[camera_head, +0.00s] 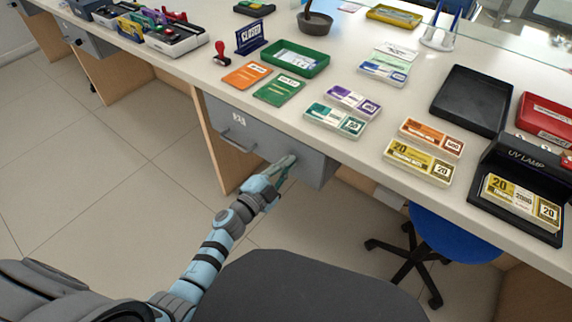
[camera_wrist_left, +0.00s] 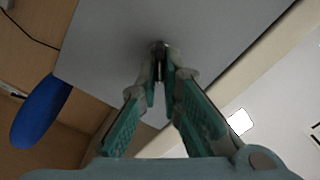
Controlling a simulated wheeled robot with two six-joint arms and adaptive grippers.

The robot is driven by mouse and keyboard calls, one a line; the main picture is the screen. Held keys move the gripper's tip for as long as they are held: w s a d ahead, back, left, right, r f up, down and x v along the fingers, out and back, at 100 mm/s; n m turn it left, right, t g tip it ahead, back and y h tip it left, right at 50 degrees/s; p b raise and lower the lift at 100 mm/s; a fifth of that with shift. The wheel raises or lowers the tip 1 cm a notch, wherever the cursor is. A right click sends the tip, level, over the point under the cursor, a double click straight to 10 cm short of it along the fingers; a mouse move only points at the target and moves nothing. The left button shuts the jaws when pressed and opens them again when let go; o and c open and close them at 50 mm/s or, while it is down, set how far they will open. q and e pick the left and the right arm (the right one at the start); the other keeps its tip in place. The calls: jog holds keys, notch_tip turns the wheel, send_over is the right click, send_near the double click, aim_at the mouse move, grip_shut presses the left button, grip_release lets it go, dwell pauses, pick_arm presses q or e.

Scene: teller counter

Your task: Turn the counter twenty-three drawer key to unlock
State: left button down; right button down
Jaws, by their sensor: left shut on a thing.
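The grey drawer unit (camera_head: 238,133) marked 23 hangs under the counter, with a bar handle on its left part. Its drawer looks shut. My left gripper (camera_head: 288,163) reaches the right part of the drawer front. In the left wrist view my left gripper (camera_wrist_left: 161,80) is shut on the key (camera_wrist_left: 160,48) at the grey drawer face (camera_wrist_left: 110,45). Only a small bit of the key and the round metal lock around it shows between the fingertips. The key's turn angle cannot be told. My right gripper is not in view.
The white counter (camera_head: 330,170) above holds banknote bundles, a green tray (camera_head: 318,62), orange and green booklets, a closed sign (camera_head: 249,38) and a UV lamp (camera_head: 528,158). A blue chair (camera_head: 440,238) stands below at right. The floor at left is clear.

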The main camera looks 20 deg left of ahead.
pick_arm(q)
jog(key=m, duration=0.4)
jog(key=shift+d+f+b, duration=0.1)
jog(key=shift+f+b, duration=0.15)
jog(key=shift+b, duration=0.1)
jog(key=shift+f+m+b, duration=0.15)
jog(key=shift+m+b, duration=0.15)
jog(key=shift+m, duration=1.3)
jog(key=c, duration=1.8)
grip_release()
jog(key=shift+o, duration=0.2)
jog(key=v, duration=1.2)
